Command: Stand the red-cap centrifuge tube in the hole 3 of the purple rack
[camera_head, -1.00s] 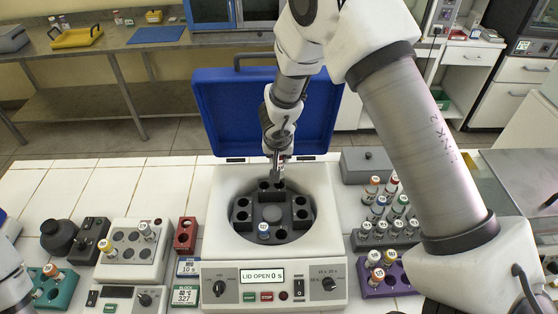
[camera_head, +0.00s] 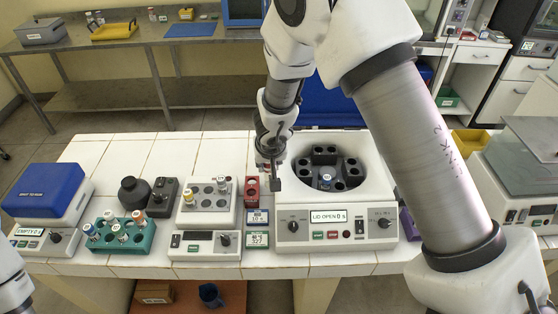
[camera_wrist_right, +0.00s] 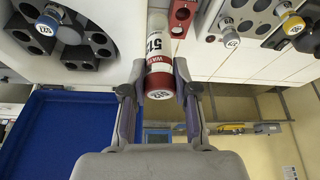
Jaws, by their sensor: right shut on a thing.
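My right gripper (camera_head: 276,184) is in the head view at the left rim of the open centrifuge. In the right wrist view my right gripper (camera_wrist_right: 158,92) is shut on the red-cap centrifuge tube (camera_wrist_right: 158,68), with the red cap toward the wrist. The tube is clear of the rotor holes; in the head view it is hard to make out behind the gripper. The purple rack (camera_head: 410,225) shows only as a sliver right of the centrifuge. My right arm hides the rest of it, so hole 3 is not visible. My left gripper is out of view.
The centrifuge (camera_head: 302,180) is open, with one tube (camera_head: 325,182) in its rotor. Left of it are a small red rack (camera_head: 251,191), a white block (camera_head: 188,215) with tubes and a teal rack (camera_head: 143,243) with several tubes. Bare white tiles lie behind these.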

